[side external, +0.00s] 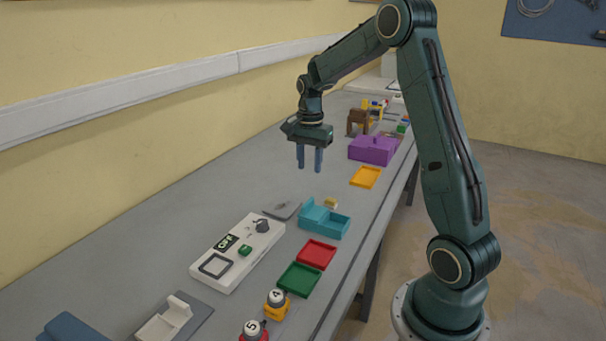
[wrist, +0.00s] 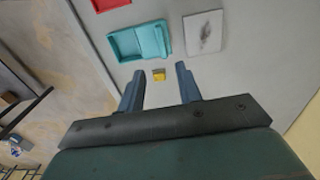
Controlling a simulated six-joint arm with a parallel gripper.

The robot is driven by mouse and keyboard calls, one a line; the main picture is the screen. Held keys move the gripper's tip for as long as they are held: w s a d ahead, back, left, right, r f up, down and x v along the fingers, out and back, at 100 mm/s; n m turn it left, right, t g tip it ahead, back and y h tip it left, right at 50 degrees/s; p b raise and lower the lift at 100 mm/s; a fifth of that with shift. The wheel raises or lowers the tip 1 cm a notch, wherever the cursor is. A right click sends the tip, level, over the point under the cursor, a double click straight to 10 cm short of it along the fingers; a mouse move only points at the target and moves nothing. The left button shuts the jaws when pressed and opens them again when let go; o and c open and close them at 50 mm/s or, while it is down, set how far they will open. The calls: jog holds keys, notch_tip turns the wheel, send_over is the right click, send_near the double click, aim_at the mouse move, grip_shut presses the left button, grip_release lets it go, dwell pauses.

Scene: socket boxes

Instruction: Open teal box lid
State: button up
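The teal box (side external: 338,229) stands on the bench at mid-table in the side view. Its teal lid (side external: 316,214) covers only one end, and the other end shows an open hollow. In the wrist view the box (wrist: 122,45) is at the top, with the lid (wrist: 151,40) over its right part. My gripper (side external: 309,169) is raised above the bench, beyond the box in the side view.
A small yellow block (wrist: 158,75) lies beside the teal box. A grey plate (side external: 282,211), a white panel with a knob (side external: 237,255), red (side external: 316,255) and green (side external: 299,280) trays, an orange tray (side external: 365,177) and a purple box (side external: 372,150) are nearby. Bare bench lies along the wall.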

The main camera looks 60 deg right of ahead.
jog(key=shift+r, duration=1)
jog(key=s+a+r+n+t, duration=0.1)
jog(key=s+a+r+n, duration=0.35)
jog(key=a, duration=0.25)
jog(key=s+a+r+n+t, duration=0.1)
jog(key=s+a+r+n, duration=0.25)
jog(key=a+r, duration=0.35)
jog(key=s+a+f+n+t, duration=0.1)
jog(key=s+a+n+t, duration=0.2)
jog(key=s+a+n, duration=0.7)
jog(key=s, duration=0.3)
jog(key=shift+a+f+t, duration=0.25)
jog(key=shift+t, duration=0.05)
